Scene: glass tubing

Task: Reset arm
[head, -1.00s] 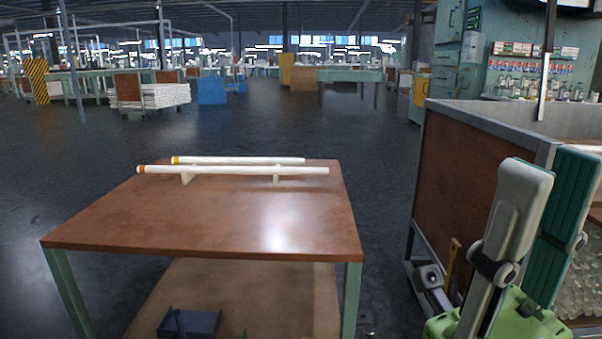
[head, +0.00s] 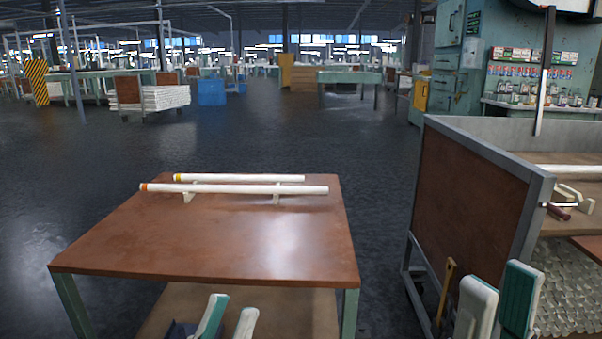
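Two white glass tubes lie on a brown-topped table (head: 200,250) in the head view. The front tube (head: 240,189) has an orange left end and rests across two small pale supports. The rear tube (head: 240,178) has a yellow left end and lies just behind it. My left gripper (head: 229,306) shows at the bottom edge, its teal and white fingers apart with nothing between them. My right gripper (head: 502,279) is at the lower right in front of the cart, its two fingers apart and empty. Both gripper bodies are cut off by the frame.
A brown-sided cart (head: 470,205) with a grey frame stands at the right, holding another white tube (head: 570,170) and many clear pieces (head: 565,290). A green cabinet (head: 460,60) stands behind it. Dark floor (head: 375,180) is clear between table and cart.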

